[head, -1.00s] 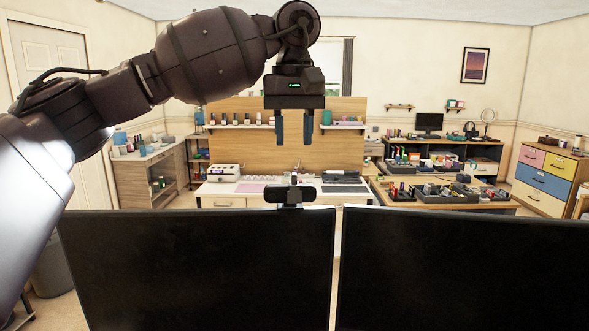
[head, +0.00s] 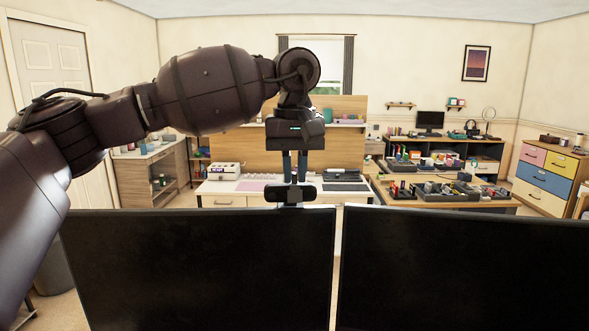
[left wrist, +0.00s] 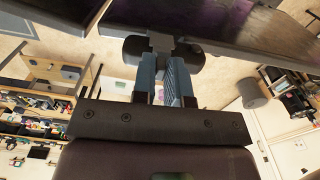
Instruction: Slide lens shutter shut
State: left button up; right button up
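The dark webcam (head: 277,194) sits on the top edge of the left monitor (head: 195,265). Its lens shutter is too small and dark to tell whether it is open or shut. My left gripper (head: 295,176) points down just above and behind the webcam. Its two fingers are apart with a narrow gap and hold nothing I can make out. In the left wrist view, the fingertips (left wrist: 162,60) reach close to the webcam (left wrist: 136,48); I cannot tell whether they touch it. My right gripper is not in view.
A second monitor (head: 465,270) stands close to the right of the left one, with a thin gap between. A desk (head: 225,201) and a cluttered workbench (head: 480,209) stand farther back. The air above the monitors is clear apart from my left arm.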

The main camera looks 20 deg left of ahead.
pick_arm(q)
grip_shut()
jog(key=shift+a, duration=0.1)
jog(key=shift+s+a, duration=0.25)
jog(key=shift+a, duration=0.2)
jog(key=o, duration=0.5)
grip_release()
notch_tip(320, 180, up, 11)
jog(key=shift+f, duration=0.1)
